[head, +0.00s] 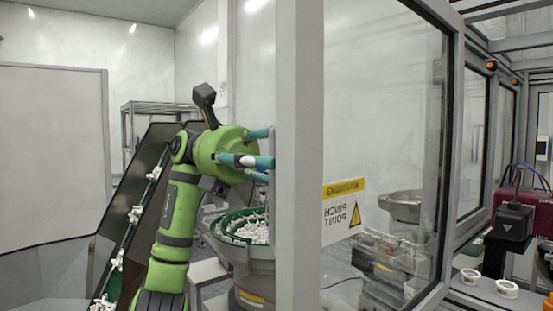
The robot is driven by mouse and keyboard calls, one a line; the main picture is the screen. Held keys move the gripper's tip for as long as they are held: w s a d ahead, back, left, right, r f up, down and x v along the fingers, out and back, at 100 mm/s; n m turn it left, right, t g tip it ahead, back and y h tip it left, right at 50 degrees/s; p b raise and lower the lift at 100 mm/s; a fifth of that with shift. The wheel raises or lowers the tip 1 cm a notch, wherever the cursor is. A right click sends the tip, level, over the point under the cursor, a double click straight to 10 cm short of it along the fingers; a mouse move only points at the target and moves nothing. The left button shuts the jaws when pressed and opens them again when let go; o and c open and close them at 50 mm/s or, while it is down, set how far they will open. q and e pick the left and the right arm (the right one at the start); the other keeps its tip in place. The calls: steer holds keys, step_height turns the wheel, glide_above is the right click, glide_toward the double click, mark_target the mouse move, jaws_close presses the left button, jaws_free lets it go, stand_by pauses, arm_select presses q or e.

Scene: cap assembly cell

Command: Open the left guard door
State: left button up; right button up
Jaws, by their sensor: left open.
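The left guard door (299,180) is a clear panel in a grey frame, standing swung out towards me. Its yellow and white pinch-point sign (344,207) reads mirrored, so I see the panel from its back. My left gripper (268,147), with teal fingers on a green arm, is open just left of the door's near upright. The fingertips reach the upright's left edge in the picture; I cannot tell whether they touch it or pass behind it. My right gripper is not in view.
A bowl feeder (245,255) with white parts stands below my left gripper. A dark inclined conveyor (127,215) carries white pieces at the left. Through the panel a metal bowl (403,206) shows. A red unit with cables (527,202) is at the right.

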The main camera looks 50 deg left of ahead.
arm_select(q)
steer(key=a, duration=0.7)
steer(key=shift+s+a, duration=0.2)
steer(key=shift+s, duration=0.25)
steer(key=shift+w, duration=0.1)
